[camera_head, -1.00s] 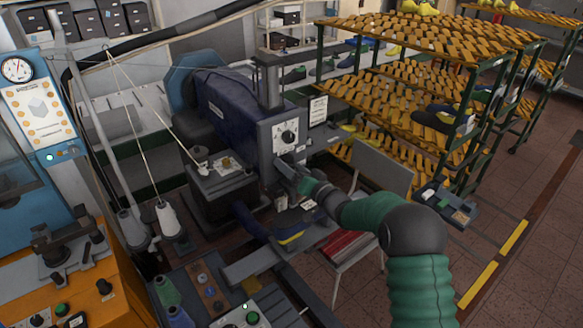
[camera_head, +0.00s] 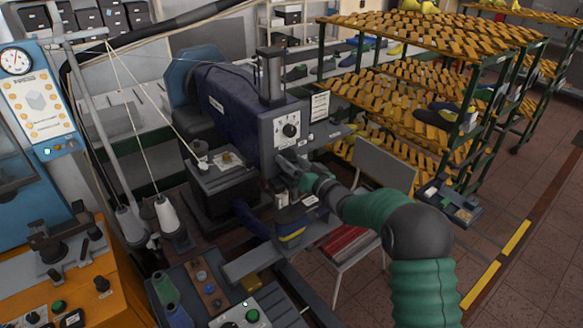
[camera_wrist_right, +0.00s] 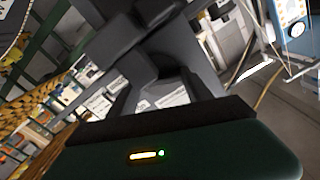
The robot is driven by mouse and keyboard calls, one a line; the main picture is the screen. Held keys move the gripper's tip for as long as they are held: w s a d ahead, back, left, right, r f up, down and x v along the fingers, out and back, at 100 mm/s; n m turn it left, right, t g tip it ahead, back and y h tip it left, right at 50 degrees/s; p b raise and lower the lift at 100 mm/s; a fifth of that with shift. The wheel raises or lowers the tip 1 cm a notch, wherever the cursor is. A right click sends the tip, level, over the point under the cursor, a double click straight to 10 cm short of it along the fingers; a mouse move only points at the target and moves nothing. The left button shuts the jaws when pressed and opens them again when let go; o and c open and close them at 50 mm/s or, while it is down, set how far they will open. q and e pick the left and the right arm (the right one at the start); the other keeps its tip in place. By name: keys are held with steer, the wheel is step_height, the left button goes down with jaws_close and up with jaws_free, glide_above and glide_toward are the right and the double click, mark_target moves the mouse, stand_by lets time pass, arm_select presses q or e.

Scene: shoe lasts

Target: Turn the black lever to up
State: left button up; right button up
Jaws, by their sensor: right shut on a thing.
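My right arm, with green sleeves, reaches in from the lower right of the head view. In the right wrist view, dark grey blocks and bars (camera_wrist_right: 150,50) fill the middle, close to the gripper. My left gripper is not in view.
A grey block-like unit (camera_head: 222,172) stands left of my gripper. A chair with a red seat (camera_head: 350,246) is below my forearm. Racks with orange slats (camera_head: 400,80) stand behind to the right. An orange control console (camera_head: 50,295) is at the lower left. Floor is open at the right.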

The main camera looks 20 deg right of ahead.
steer(key=n+b, duration=0.8)
steer(key=shift+f, duration=0.35)
steer(key=shift+a+r+n+b, duration=0.1)
steer(key=shift+n+b, duration=1.5)
steer(key=shift+n, duration=0.2)
steer(key=o, duration=1.1)
steer(key=shift+s, duration=0.1)
steer(key=shift+c, duration=0.2)
steer(key=o, duration=0.3)
steer(key=shift+s+r, duration=0.1)
steer(key=shift+r, duration=0.1)
